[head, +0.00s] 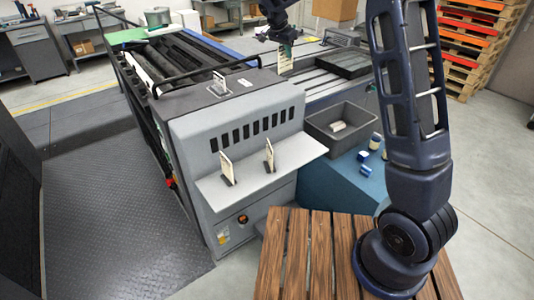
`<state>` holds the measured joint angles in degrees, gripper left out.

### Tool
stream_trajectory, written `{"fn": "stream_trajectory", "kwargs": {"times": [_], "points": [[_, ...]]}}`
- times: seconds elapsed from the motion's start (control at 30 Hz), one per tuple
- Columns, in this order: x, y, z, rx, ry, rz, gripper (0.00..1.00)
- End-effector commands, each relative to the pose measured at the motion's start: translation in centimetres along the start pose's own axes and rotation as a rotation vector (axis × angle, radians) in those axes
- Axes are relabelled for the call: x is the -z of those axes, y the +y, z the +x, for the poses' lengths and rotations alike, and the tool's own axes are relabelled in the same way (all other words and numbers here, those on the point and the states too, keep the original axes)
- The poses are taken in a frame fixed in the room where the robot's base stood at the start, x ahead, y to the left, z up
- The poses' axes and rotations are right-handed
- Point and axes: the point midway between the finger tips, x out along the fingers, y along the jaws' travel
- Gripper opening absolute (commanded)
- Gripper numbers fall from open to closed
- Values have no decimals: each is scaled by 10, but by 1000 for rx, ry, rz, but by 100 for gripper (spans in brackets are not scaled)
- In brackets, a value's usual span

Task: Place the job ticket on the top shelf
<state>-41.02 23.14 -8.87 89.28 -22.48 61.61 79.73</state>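A pale card with a teal top edge, apparently the job ticket (286,63), hangs upright below my gripper (284,44). My gripper is at the top centre, seemingly shut on the card's top edge; its fingers are small and dark here. A pale grey ledge (290,158) juts from the front of the grey machine and bears two upright cards, one on the left (227,168) and one on the right (269,155). Another small card (219,80) stands on the machine's higher dark top (190,98). I cannot tell which surface is the top shelf.
A grey bin (315,128) with a pale item inside stands right of the ledge. Small blue and white items (363,157) lie on a blue surface beside it. A black rail (205,68) runs along the machine. Wooden slats (310,250) lie below; pallets (475,40) stand at right.

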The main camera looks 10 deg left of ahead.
Motion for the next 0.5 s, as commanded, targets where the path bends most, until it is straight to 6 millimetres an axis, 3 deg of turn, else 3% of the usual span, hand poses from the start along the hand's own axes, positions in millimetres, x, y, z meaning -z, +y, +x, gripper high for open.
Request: {"fn": "stream_trajectory", "kwargs": {"times": [0.3, 0.5], "points": [[-59, 74, 54, 61, -12, -143, 0], [-87, 112, 76, 95, -26, -203, 0]]}}
